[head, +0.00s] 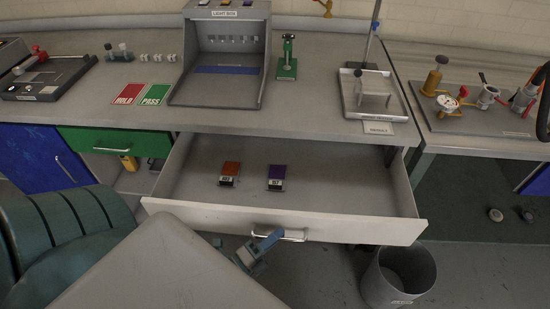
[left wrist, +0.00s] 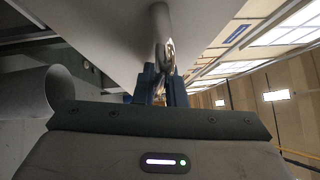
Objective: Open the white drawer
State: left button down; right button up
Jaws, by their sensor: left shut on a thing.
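The white drawer (head: 330,228) is pulled out from under the grey bench in the head view. Its inside shows, with an orange swatch card (head: 230,171) and a purple swatch card (head: 277,176) lying on its floor. A metal bar handle (head: 290,236) is on its front. My left gripper (head: 267,243) is at the left part of this handle, its blue fingers shut on it. In the left wrist view the fingers (left wrist: 161,84) close around the shiny handle (left wrist: 166,52), below the drawer front. My right gripper is not in view.
A grey bin (head: 398,275) stands on the floor below the drawer's right corner. A green drawer (head: 115,142) and a blue door (head: 45,157) are at the left. A light box (head: 222,90) stands on the bench. A teal rounded object (head: 65,235) is at the lower left.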

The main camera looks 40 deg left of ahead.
pick_arm(q)
jog(key=c, duration=1.5)
grip_release()
jog(key=b+v, duration=0.2)
jog(key=v, duration=0.8)
jog(key=shift+s+b, duration=0.3)
jog(key=shift+s, duration=0.1)
jog(key=shift+a+f, duration=0.1)
jog(key=shift+f, duration=0.05)
